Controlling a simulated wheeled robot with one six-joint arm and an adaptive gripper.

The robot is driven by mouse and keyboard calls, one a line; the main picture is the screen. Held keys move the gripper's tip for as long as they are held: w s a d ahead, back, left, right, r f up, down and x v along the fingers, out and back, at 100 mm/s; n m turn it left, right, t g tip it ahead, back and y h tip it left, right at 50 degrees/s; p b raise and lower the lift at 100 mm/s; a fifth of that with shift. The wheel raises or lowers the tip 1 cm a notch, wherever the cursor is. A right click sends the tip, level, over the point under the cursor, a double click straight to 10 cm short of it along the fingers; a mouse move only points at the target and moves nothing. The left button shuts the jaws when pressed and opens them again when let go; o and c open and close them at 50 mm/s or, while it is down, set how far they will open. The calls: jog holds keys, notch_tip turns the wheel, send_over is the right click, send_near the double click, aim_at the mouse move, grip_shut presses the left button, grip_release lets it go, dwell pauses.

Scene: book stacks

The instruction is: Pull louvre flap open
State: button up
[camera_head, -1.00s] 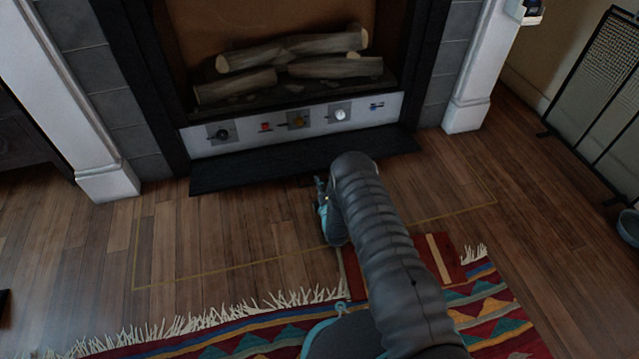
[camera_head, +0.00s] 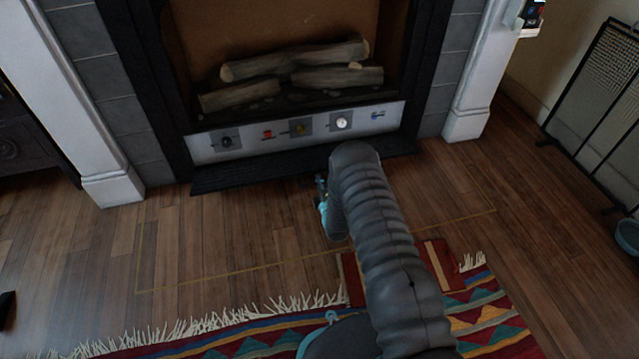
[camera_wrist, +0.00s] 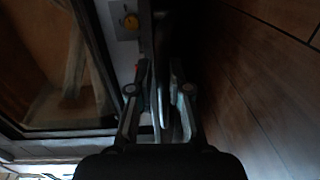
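A dark flap (camera_head: 255,169) juts out flat just above the floor, below the fireplace's pale control panel (camera_head: 300,128). It looks lowered, with the panel and its knobs showing above it. My gripper (camera_wrist: 160,90) is at the flap's front edge, to the right of its middle in the head view, mostly hidden behind my arm. In the wrist view a thin dark edge, probably the flap, runs between the two fingers. The fingers are close together, but the dark picture does not show whether they press on it.
Logs (camera_head: 300,75) lie in the firebox above the panel. White pillars (camera_head: 112,190) flank the fireplace. A fringed rug (camera_head: 250,330) lies in front, with bare wood floor (camera_head: 230,235) between. A black mesh screen (camera_head: 605,100) and a bowl (camera_head: 627,235) are at the right.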

jog(key=shift+o, duration=0.9)
jog(key=f+v, duration=0.1)
jog(key=v, duration=1.1)
jog(key=shift+r, duration=0.45)
jog(key=shift+d+r, duration=0.1)
